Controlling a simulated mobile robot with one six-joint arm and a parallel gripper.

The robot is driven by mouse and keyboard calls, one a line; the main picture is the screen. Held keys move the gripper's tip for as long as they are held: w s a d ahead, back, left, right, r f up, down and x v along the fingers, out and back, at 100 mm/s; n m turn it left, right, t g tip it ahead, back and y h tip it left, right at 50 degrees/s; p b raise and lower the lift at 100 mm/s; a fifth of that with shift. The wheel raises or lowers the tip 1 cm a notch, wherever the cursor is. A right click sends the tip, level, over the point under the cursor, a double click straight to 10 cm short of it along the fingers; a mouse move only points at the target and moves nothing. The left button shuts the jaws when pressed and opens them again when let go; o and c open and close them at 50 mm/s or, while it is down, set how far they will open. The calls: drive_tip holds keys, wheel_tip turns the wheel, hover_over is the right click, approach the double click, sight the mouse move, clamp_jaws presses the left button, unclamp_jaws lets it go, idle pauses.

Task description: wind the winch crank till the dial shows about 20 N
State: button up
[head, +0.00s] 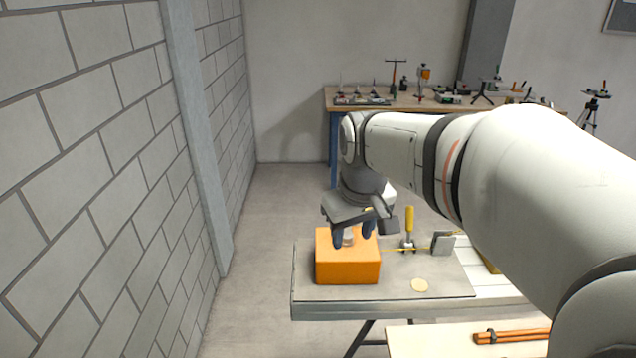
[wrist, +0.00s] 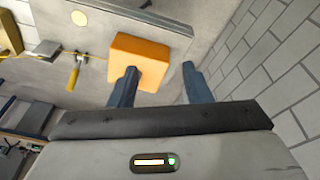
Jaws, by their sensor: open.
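My gripper (head: 354,236) is open, its dark blue fingers pointing down at the orange block (head: 347,266). In the wrist view the block (wrist: 138,60) lies just beyond the fingertips, and I cannot tell whether they touch it. In the head view a small grey piece (head: 349,237) shows between the fingers; I cannot tell what it is. An upright yellow handle (head: 409,218) on a metal fitting stands right of the block; it also shows in the wrist view (wrist: 72,80). I cannot make out which part is the winch crank. No readable dial shows.
The grey bed (head: 310,298) carries a thin yellow line (head: 428,249), a tilted grey plate (head: 443,243) and a pale disc (head: 420,285). Orange rods (head: 511,336) lie on the front surface. A block wall (head: 95,170) stands left. A back bench (head: 335,107) holds several instruments.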

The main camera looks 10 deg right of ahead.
drive_tip(key=w+d+f+n+g, duration=0.1)
drive_tip(key=w+d+f+n, duration=0.1)
drive_tip(key=w, duration=0.7)
drive_tip(key=w+d+f+n, duration=0.2)
drive_tip(key=w+d+f, duration=0.1)
drive_tip(key=w, duration=0.7)
drive_tip(key=w+d+f+n+g, duration=0.1)
drive_tip(key=w+d+f+n, duration=0.1)
drive_tip(key=w, duration=0.8)
drive_tip(key=shift+w+d+f+g, duration=0.15)
drive_tip(key=shift+d+f, duration=0.1)
drive_tip(key=shift+d, duration=0.3)
drive_tip(key=shift+d+f+g, duration=0.15)
drive_tip(key=shift+d+f, duration=0.05)
drive_tip(key=shift+d, duration=0.3)
drive_tip(key=shift+w+d+f, duration=0.15)
drive_tip(key=shift+w+f, duration=0.1)
drive_tip(key=shift+f, duration=0.3)
drive_tip(key=shift+f+p, duration=0.8)
drive_tip(key=shift+f, duration=2.8)
clamp_jaws()
